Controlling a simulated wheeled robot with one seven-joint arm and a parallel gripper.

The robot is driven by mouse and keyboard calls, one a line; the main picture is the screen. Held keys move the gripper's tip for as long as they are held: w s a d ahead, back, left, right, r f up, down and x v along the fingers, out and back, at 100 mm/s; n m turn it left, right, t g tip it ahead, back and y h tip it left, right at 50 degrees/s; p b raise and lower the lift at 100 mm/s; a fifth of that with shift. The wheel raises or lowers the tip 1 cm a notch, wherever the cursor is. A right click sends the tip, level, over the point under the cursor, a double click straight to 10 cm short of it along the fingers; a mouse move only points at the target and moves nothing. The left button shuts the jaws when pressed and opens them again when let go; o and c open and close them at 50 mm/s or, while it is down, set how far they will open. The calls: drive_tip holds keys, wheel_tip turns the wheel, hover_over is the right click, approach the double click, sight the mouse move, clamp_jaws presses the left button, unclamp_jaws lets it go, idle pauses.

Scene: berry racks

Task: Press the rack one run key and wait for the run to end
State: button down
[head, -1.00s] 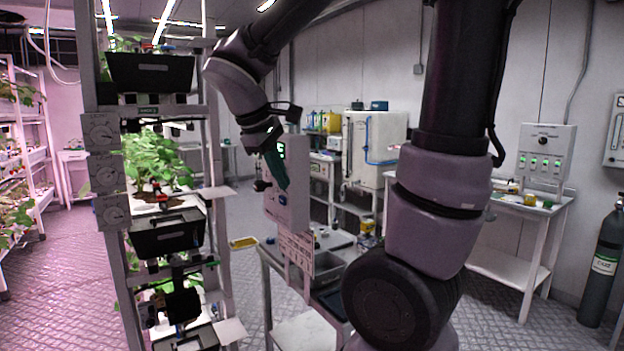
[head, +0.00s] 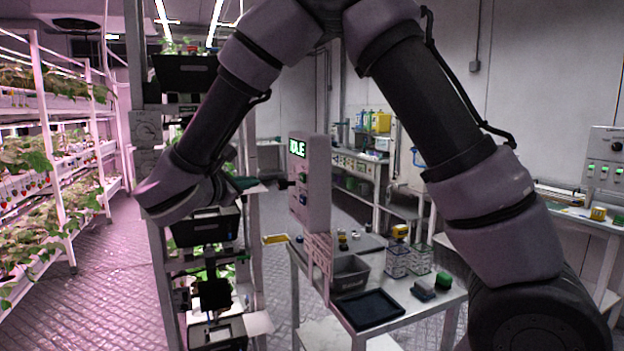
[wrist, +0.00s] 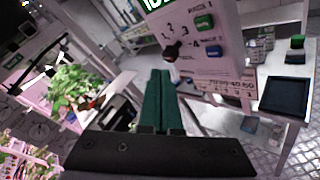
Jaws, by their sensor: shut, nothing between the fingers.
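The control panel (head: 317,185) stands upright on the work table, its lit green display (head: 297,148) reading IDLE. In the wrist view the panel (wrist: 232,72) carries a green key (wrist: 203,23), a blue key (wrist: 208,50) below it, and a black knob (wrist: 172,50) with numbers around it. The labels by the keys are too blurred to read surely. My gripper (wrist: 159,74) is shut and empty, its green fingers pointing toward the panel's knob side. In the head view my gripper (head: 246,183) is left of the panel, apparently apart from it. No finger covers either key.
The table holds a grey bin (head: 350,273), a black tray (head: 369,309) and several small containers. A plant rack (head: 255,235) with black planters stands close to my gripper on the left. More berry shelving (head: 60,165) lines the left wall, with open floor in front.

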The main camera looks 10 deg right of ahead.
sight(303, 178)
drive_tip(key=shift+d, duration=0.15)
drive_tip(key=w+d, duration=0.2)
drive_tip(key=d, duration=0.6)
drive_tip(key=shift+w, duration=0.25)
drive_tip(key=shift+d, duration=0.2)
idle(1.9)
drive_tip(key=shift+w+d, duration=0.1)
drive_tip(key=shift+d, duration=0.2)
drive_tip(key=shift+w+d, duration=0.15)
drive_tip(key=shift+d, duration=0.35)
idle(0.7)
drive_tip(key=shift+a, duration=0.1)
drive_tip(key=shift+s+a, duration=0.25)
drive_tip(key=shift+a, duration=0.55)
